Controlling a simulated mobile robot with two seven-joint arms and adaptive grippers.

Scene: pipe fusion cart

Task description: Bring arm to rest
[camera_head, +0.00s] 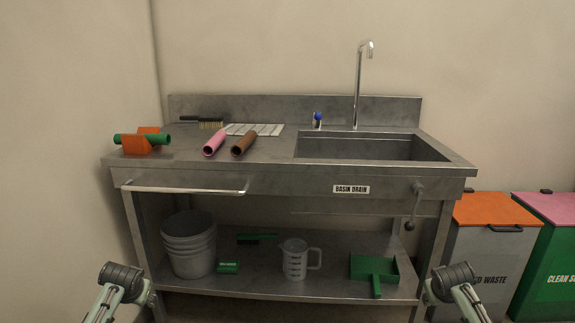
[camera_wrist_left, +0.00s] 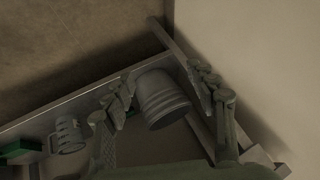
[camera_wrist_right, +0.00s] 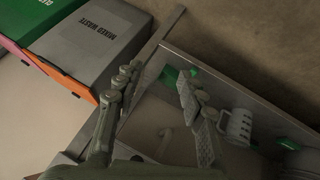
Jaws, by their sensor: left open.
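My left gripper (camera_wrist_left: 160,76) is open in the left wrist view. Its fingers are apart and nothing is between them; the grey bucket (camera_wrist_left: 162,100) shows beyond the gap. My right gripper (camera_wrist_right: 159,72) is open and empty in the right wrist view, with the workbench frame beyond it. In the head view only parts of my arms show, at the lower left and lower right corners, in front of the bench; the fingers cannot be made out there.
A steel bench (camera_head: 275,181) with a sink basin (camera_head: 385,148) stands ahead. Pink (camera_head: 215,140) and brown (camera_head: 243,144) pipes lie on top. A measuring jug (camera_head: 294,262) and green dustpan (camera_head: 374,270) are on the lower shelf. Waste bins (camera_head: 490,250) stand at right.

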